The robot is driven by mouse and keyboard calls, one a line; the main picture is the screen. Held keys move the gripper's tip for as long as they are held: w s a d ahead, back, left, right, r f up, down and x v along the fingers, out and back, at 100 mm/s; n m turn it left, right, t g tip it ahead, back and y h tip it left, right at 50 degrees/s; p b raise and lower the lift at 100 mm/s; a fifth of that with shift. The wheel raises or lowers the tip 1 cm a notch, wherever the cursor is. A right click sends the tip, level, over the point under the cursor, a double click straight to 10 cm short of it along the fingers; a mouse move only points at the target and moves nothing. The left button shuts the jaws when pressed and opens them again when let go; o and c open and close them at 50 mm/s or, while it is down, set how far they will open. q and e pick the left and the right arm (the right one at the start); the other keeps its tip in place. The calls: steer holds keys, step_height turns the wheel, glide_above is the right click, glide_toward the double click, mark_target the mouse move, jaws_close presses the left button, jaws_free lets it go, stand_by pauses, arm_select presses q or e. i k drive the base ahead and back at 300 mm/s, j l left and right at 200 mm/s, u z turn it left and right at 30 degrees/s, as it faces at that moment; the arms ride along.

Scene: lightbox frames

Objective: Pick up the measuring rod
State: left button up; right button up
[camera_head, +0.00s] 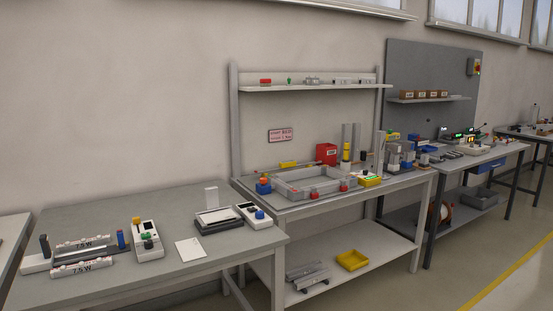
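A thin, long piece with a yellow middle part (289,164) lies along the back of the middle bench (384,198), behind a grey rectangular frame (279,188). It may be the measuring rod, but it is too small to be sure. Nothing visible touches it from above. Neither of my grippers is in view.
The near left bench (130,285) holds white 7.5W boxes (82,265), a control box (147,240) and a white card (189,248). A red box (326,154) stands behind the frame. A yellow bin (352,260) sits on the lower shelf. Floor at the right is clear.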

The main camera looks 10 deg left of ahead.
mark_target(286, 165)
steer(key=i+u, duration=0.1)
steer(key=i, duration=0.95)
steer(key=i+l+u, duration=0.1)
steer(key=i, duration=0.9)
